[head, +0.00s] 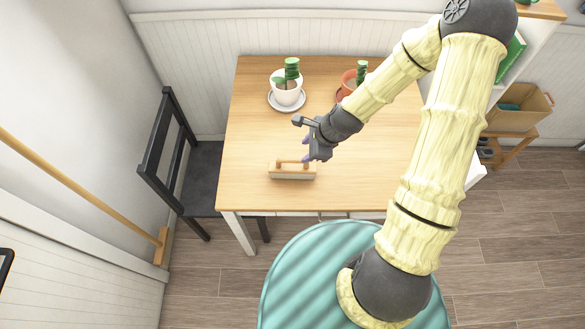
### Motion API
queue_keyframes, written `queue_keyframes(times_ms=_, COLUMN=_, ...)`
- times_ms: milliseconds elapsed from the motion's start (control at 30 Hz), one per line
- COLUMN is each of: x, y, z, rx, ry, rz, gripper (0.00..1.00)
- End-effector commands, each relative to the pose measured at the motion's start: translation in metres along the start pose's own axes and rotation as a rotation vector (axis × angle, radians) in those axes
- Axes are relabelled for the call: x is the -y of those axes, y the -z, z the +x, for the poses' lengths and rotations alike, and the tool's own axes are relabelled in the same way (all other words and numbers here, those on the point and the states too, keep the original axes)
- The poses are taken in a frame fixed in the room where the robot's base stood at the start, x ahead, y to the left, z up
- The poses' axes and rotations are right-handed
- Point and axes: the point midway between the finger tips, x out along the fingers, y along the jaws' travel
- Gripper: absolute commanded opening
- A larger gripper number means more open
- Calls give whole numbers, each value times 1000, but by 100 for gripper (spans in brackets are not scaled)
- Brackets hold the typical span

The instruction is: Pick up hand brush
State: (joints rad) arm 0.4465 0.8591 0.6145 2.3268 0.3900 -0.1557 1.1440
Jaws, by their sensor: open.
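The hand brush (292,174) lies on the wooden table, left of the middle and near the front edge. It has a pale block body and a light wooden handle on top. My gripper (305,150) is above the brush, at its upper right in the head view. It is open and I see nothing between its fingers. One purplish finger shows close to the right end of the brush; whether it touches the brush I cannot tell.
The table (245,120) also holds a white potted plant (287,92) on a saucer and a terracotta potted plant (348,82), partly behind my arm. A black chair (180,160) stands at the left. The table's left front is clear.

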Motion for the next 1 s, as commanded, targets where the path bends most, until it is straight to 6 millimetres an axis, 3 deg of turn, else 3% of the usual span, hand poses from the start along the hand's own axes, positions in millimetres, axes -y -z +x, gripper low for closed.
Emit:
queue_keyframes(times_ms=467, x=-1, y=-1, z=58, rx=0, ry=-2, rz=-1, gripper=42)
queue_keyframes(times_ms=1000, x=-1, y=-2, z=68, rx=0, ry=-2, rz=0, gripper=42)
